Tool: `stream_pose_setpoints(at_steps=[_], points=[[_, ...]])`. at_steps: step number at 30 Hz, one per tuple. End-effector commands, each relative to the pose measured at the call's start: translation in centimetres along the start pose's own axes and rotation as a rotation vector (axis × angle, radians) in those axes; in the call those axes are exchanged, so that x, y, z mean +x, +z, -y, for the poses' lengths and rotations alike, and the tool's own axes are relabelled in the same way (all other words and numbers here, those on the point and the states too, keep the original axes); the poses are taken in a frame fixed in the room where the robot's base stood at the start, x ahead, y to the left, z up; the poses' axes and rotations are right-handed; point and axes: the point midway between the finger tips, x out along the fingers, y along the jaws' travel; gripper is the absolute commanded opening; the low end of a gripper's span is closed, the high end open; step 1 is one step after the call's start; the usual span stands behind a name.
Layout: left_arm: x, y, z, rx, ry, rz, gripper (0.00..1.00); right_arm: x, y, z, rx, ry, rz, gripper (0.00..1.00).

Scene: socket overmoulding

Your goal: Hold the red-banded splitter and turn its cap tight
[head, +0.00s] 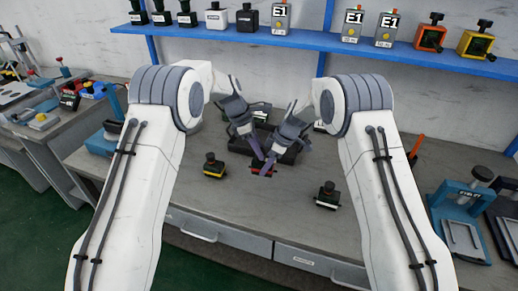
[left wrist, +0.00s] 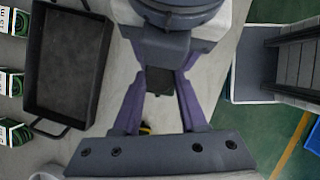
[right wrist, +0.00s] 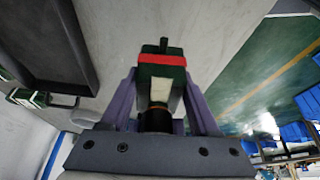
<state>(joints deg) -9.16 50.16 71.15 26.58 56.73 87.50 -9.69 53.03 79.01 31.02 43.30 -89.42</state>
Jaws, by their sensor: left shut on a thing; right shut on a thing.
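The red-banded splitter (head: 262,173) is low over the middle of the bench in the head view, between my two grippers. In the right wrist view its dark green body (right wrist: 147,84) shows a red band and a pale label, with a black round part (right wrist: 155,121) toward the palm. My right gripper (right wrist: 161,80) has its fingers along both sides of the splitter. My left gripper (left wrist: 160,78) is shut on a dark part between its fingertips; I cannot tell whether this is cap or body. Fingers hide the cap in the head view.
A yellow-banded splitter (head: 209,172) stands to the left and a white-banded one (head: 326,200) to the right. A black tray (head: 288,157) lies behind the grippers. A blue shelf (head: 270,40) with several devices crosses the back wall. The front of the bench is clear.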

Motion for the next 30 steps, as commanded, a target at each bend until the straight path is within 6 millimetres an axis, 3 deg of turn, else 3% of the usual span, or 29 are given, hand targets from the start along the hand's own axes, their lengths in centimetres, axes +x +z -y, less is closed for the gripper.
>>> stream_pose_setpoints(at_steps=[30], points=[[-0.05,0.31,-0.54,0.707,-0.291,0.002,0.0,0.19,0.21,0.06,0.001,-0.002,0.003,0.03]])
